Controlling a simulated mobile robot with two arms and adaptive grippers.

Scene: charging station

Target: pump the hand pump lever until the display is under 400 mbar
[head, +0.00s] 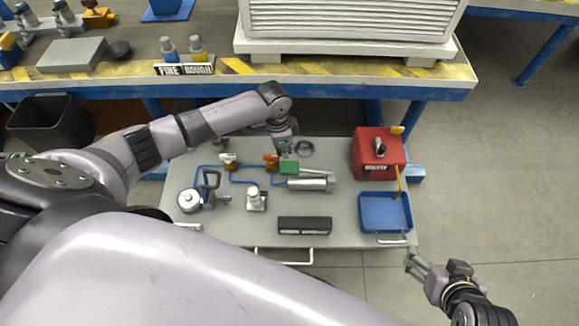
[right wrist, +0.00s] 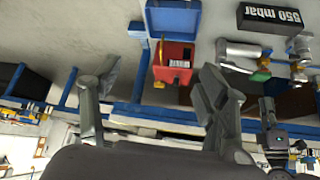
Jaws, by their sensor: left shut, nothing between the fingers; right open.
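The hand pump (head: 308,184) is a silver cylinder lying on the grey cart top. A silver lever rod (head: 318,172) with a green grip (head: 289,168) lies along its far side. My left gripper (head: 285,150) is shut and empty, just beyond the green grip; whether it touches the grip I cannot tell. The black display (head: 304,225) lies at the cart's near side; in the right wrist view the display (right wrist: 275,18) reads 550 mbar. My right gripper (head: 413,262) is open and empty, off the cart's near right corner.
The grey cart (head: 345,225) also bears a red canister (head: 378,155), a blue tray (head: 385,212), two valves joined by blue hose, a round silver vessel (head: 189,200) and a small silver fitting (head: 256,198). A workbench (head: 345,80) stands behind. The floor at right is clear.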

